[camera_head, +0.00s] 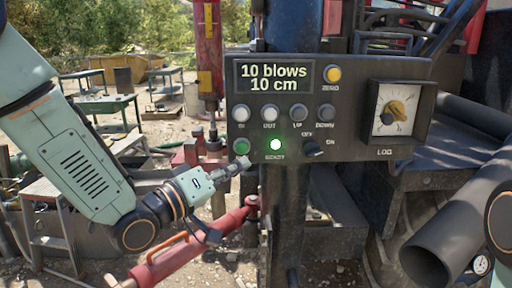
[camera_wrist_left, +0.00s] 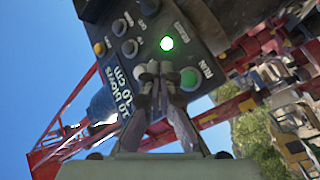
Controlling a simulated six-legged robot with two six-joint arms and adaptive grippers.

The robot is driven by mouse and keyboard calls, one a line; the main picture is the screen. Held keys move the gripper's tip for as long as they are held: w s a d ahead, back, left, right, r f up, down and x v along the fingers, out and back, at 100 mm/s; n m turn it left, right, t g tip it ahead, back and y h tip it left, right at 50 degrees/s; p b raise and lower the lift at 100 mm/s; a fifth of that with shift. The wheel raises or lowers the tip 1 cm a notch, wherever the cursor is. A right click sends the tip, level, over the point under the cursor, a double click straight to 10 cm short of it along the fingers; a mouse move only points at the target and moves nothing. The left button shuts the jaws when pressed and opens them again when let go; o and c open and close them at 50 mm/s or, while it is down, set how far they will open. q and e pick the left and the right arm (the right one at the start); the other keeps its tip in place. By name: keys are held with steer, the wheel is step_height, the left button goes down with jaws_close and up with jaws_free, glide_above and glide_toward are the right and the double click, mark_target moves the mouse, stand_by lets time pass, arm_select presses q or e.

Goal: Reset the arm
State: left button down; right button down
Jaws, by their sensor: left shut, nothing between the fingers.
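My left gripper (camera_head: 236,168) is shut and empty. In the head view its tips are at the lower left corner of the dark control panel (camera_head: 345,75), just below the green button (camera_head: 241,147). In the left wrist view the closed fingertips (camera_wrist_left: 152,70) lie over the panel face, beside the green button (camera_wrist_left: 189,79) marked RUN. I cannot tell whether they touch the panel. The READY lamp (camera_head: 276,145) glows green. The display (camera_head: 274,77) reads "10 blows 10 cm". My right gripper is not in view.
The panel has a yellow ZERO button (camera_head: 334,74), several grey buttons, an OFF/ON switch (camera_head: 314,147) and a LOG dial (camera_head: 395,110). A red cylinder (camera_head: 185,254) lies below my left gripper. A large dark pipe (camera_head: 455,220) is at right. Green tables (camera_head: 108,110) stand behind at left.

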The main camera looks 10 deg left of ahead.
arm_select(q)
steer(key=s+a+f+m+g+y+b, duration=0.1)
steer(key=s+a+f+g+y+b, duration=0.15)
steer(key=f, duration=0.75)
steer(key=s+a+f+g+y+b, duration=0.1)
steer(key=s+f+g+y, duration=0.2)
steer(key=f, duration=0.7)
steer(key=s+a+f+m+g+y+b, duration=0.15)
steer(key=s+f, duration=0.25)
steer(key=f, duration=0.6)
steer(key=s+a+f+g+y+b, duration=0.1)
steer(key=s+f+g+b, duration=0.6)
steer(key=s+f, duration=1.7)
steer(key=shift+s+m+g+y+b, duration=0.4)
steer(key=shift+s+g+y, duration=0.3)
steer(key=shift+s+g, duration=0.5)
steer(key=c, duration=2.1)
jaws_free()
steer(key=shift+a, duration=0.1)
